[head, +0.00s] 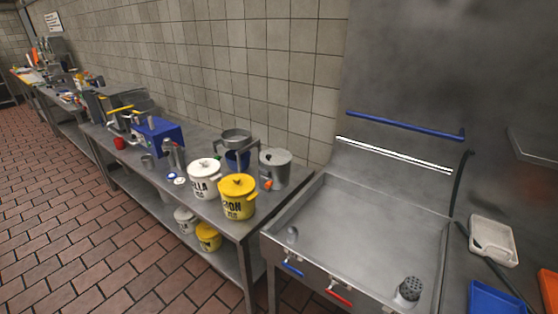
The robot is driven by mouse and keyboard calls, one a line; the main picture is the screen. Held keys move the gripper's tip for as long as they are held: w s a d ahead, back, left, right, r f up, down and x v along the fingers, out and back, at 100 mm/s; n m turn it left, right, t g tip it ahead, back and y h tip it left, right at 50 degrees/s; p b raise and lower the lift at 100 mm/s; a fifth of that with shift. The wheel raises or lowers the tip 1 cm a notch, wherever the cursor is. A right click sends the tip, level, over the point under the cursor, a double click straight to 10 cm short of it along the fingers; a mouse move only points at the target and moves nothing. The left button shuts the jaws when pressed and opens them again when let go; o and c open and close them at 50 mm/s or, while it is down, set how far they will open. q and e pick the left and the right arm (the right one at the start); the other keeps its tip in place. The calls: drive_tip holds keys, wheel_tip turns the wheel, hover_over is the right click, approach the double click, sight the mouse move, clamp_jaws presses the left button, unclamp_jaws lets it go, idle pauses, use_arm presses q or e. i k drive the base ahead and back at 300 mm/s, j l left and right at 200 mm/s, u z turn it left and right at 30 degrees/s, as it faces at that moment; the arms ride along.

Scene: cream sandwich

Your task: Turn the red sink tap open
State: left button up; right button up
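The red tap handle (341,298) is on the front face of the metal sink (370,236), at the bottom of the head view. It lies slanted, dropping toward the right, beside a small metal fitting. A similar blue tap handle (292,268) is on the same front face to its left. Whether either tap is open cannot be told. Neither of my grippers shows in the head view.
A steel table (237,226) left of the sink carries a yellow pot (238,202), a white pot (205,183) and metal containers. A perforated drain piece (410,288) stands in the sink's front right. A blue tray (494,299) is at right. Brick floor at left is clear.

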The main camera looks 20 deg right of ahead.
sight(329, 291)
drive_tip(key=l+z, duration=0.35)
drive_tip(key=k+l+z, duration=0.1)
drive_tip(key=z, duration=0.25)
